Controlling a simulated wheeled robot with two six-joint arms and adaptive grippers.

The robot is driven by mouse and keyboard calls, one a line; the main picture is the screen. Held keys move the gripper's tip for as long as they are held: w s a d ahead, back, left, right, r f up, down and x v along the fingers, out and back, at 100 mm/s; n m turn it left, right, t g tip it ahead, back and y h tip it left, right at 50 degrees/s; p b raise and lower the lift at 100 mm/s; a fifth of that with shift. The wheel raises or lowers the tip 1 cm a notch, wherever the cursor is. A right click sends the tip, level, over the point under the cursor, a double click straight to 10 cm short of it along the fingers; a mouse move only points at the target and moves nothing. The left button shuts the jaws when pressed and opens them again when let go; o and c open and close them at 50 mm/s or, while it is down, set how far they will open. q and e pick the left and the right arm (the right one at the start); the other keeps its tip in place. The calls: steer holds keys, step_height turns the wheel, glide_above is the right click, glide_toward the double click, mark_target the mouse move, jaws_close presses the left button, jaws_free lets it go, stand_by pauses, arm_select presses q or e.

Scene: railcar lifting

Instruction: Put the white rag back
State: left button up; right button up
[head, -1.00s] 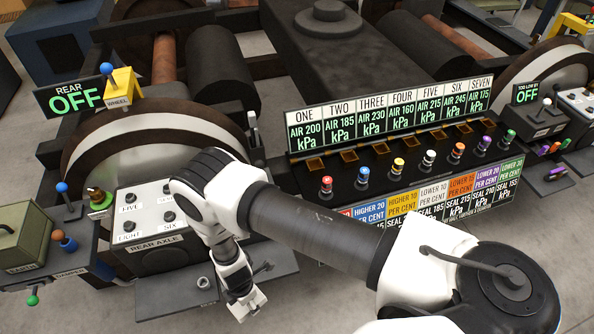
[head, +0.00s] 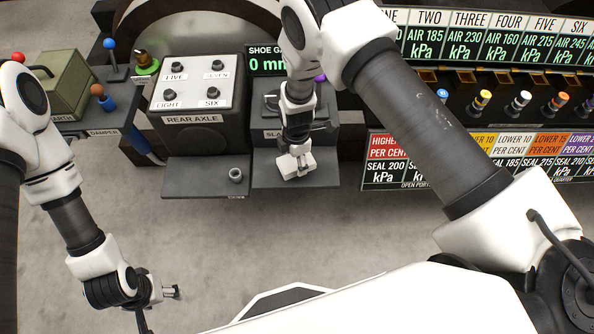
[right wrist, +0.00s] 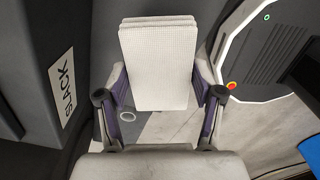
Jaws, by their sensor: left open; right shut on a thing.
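The white rag (right wrist: 158,65) is a folded, waffle-textured cloth, seen upright in the right wrist view. My right gripper (right wrist: 160,88) is shut on it, with one finger at each side. In the head view the right gripper (head: 298,164) points down over the grey shelf (head: 268,182) below the box lettered SLA; whether the rag touches the shelf cannot be told. My left gripper (head: 172,292) is open and empty, low at the left above bare floor.
The REAR AXLE box (head: 195,132) stands left of the right gripper, above another grey shelf (head: 190,185) with a small metal ring (head: 235,175). A green EARTH box (head: 68,85) is at far left. The valve panel (head: 470,110) runs along the right. Floor in front is clear.

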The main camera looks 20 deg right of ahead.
steer(key=f+b, duration=0.2)
steer(key=b, duration=0.1)
steer(key=f+b, duration=0.1)
steer(key=b, duration=0.1)
steer(key=shift+w+d+f, duration=0.2)
steer(key=shift+w+f, duration=0.15)
steer(key=shift+f, duration=0.05)
steer(key=shift+r, duration=0.15)
steer(key=shift+s, duration=0.1)
steer(key=o, duration=1)
